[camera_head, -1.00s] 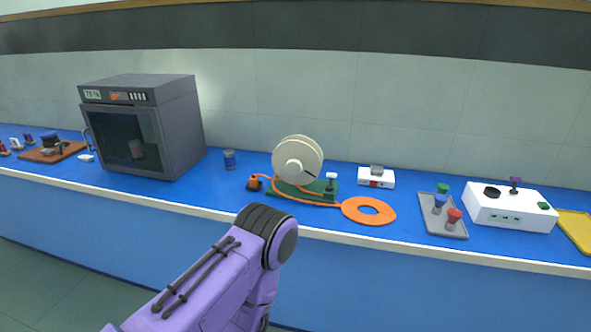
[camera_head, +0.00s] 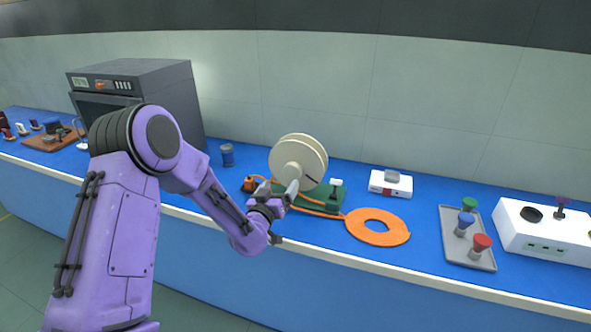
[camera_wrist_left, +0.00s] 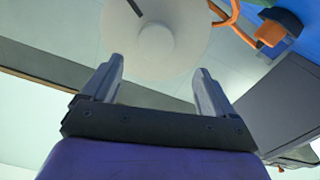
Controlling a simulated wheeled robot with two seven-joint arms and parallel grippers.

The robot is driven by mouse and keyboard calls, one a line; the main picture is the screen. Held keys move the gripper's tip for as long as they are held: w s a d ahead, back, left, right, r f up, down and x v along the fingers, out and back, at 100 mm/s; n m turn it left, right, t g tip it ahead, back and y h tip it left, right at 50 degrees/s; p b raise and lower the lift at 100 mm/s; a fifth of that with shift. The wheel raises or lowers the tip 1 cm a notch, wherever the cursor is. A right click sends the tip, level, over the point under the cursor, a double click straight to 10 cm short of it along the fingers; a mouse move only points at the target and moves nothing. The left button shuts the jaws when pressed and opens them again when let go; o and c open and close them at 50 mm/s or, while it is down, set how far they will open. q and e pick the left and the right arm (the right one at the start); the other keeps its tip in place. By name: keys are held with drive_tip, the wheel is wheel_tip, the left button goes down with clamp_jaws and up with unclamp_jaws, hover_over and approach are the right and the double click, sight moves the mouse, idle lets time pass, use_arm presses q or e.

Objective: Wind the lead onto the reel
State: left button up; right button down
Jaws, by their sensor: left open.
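The cream reel (camera_head: 299,160) stands upright on a green base (camera_head: 325,197) on the blue bench. The orange lead (camera_head: 378,228) lies in a flat coil to the right of the base, and a length of it runs along the front of the base to an orange plug (camera_head: 249,184) at the left. My left gripper (camera_head: 285,198) is in front of the reel, low and near its face. In the left wrist view the gripper (camera_wrist_left: 158,80) is open and empty, with the reel's round face and hub (camera_wrist_left: 155,42) just beyond the fingertips. My right gripper is not in view.
A grey oven (camera_head: 150,90) stands at the left, with a blue jar (camera_head: 227,154) beside it. A small white box (camera_head: 391,184), a grey tray (camera_head: 484,259) with coloured knobs and a white instrument (camera_head: 545,228) stand to the right.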

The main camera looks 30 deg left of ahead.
sight(292, 173)
use_arm(q)
drive_tip(key=x, duration=0.1)
drive_tip(key=p+x, duration=0.1)
drive_tip(key=x, duration=0.1)
drive_tip(key=shift+w+d+r, duration=0.1)
drive_tip(key=shift+w+r, duration=0.1)
drive_tip(key=shift+r, duration=0.15)
drive_tip(key=x, duration=0.3)
drive_tip(key=f+p+x, duration=0.1)
drive_tip(key=x, duration=0.1)
drive_tip(key=shift+w+d, duration=0.25)
drive_tip(key=shift+d, duration=0.05)
drive_tip(key=shift+w, duration=0.15)
drive_tip(key=shift+s+a+r, duration=0.1)
drive_tip(key=shift+s+r, duration=0.05)
drive_tip(key=shift+s, duration=0.1)
drive_tip(key=shift+w, duration=0.2)
drive_tip(key=c, duration=1.5)
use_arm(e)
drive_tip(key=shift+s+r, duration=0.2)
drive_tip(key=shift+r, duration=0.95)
